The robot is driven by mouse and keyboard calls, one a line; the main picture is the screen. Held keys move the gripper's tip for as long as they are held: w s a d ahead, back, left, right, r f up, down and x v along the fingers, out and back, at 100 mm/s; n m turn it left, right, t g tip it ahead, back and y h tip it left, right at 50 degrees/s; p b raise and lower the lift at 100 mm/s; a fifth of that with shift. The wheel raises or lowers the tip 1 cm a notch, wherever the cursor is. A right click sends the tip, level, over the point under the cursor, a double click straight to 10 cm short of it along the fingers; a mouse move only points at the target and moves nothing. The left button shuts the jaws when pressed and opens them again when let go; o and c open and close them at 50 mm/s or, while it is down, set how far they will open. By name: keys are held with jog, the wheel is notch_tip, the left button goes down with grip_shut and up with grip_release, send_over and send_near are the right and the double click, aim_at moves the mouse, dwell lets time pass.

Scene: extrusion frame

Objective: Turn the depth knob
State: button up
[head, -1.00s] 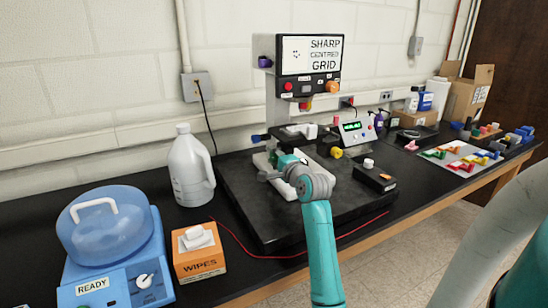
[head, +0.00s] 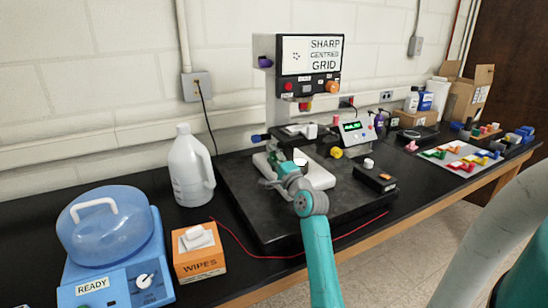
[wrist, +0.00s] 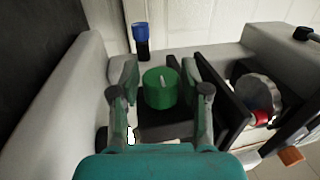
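A green knob (wrist: 160,88) with a pale pointer line on top shows in the middle of the wrist view. I cannot read a label that names it as the depth knob. My gripper (wrist: 160,82) is open, with one finger on each side of the green knob. A narrow gap shows between each finger pad and the knob. In the head view my gripper (head: 272,170) is over the black base of the instrument, and the green knob cannot be made out behind it.
A blue knob (wrist: 141,38) stands beyond the green one. The instrument's screen panel (head: 311,56) rises behind, with purple, red and orange controls. A yellow knob (head: 336,152) and a black box (head: 374,177) are to the right, a white jug (head: 188,168) to the left.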

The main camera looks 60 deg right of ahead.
dwell(0.3)
jog(key=v, duration=1.2)
dwell(3.0)
